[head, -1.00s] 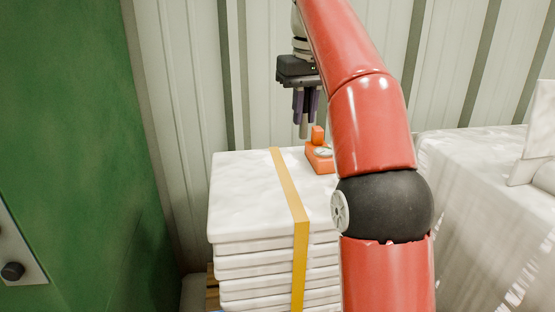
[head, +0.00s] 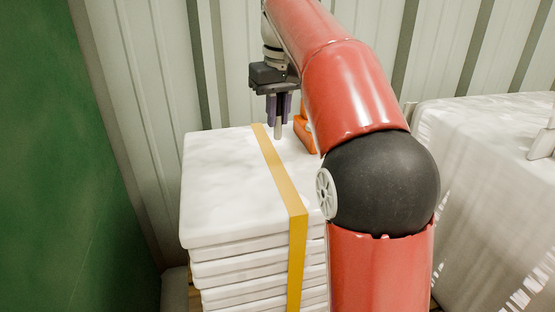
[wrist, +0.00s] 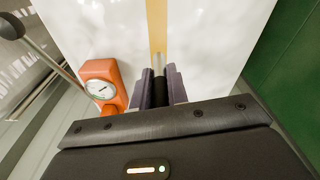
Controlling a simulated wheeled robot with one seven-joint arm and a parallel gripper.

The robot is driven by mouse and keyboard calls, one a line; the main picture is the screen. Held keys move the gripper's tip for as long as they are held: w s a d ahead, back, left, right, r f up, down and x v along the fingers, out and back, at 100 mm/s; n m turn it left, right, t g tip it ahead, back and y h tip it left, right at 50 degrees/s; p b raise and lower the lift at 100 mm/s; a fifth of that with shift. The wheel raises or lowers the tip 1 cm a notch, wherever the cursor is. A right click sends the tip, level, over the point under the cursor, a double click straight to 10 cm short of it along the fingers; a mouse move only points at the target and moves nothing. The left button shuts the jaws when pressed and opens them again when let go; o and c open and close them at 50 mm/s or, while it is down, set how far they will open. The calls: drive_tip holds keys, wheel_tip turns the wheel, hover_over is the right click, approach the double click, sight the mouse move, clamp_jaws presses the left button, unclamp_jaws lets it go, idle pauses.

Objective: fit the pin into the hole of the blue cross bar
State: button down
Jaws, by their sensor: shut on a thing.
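My gripper (head: 279,108) has purple fingers and is shut on a grey pin (head: 279,130). The pin hangs upright, tip down, over the back part of a white stack, just right of the yellow strap in the head view. In the wrist view the gripper (wrist: 161,82) points at the white top and the strap, with the pin (wrist: 158,68) between its fingers. I cannot tell how far the pin tip is above the stack. The blue cross bar and its hole are not visible in any view.
The strapped white stack (head: 220,185) has a yellow strap (head: 280,180) over it. An orange device with a dial (wrist: 101,84) sits beside the gripper; my arm partly hides it in the head view. A green panel (head: 50,150) stands left, a white-covered block (head: 480,150) right, a ribbed wall behind.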

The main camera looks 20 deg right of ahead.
wheel_tip(320, 180, down, 8)
drive_tip(key=shift+b, duration=1.05)
drive_tip(key=c, duration=1.4)
unclamp_jaws()
drive_tip(key=shift+f, duration=0.1)
drive_tip(key=shift+o, duration=0.2)
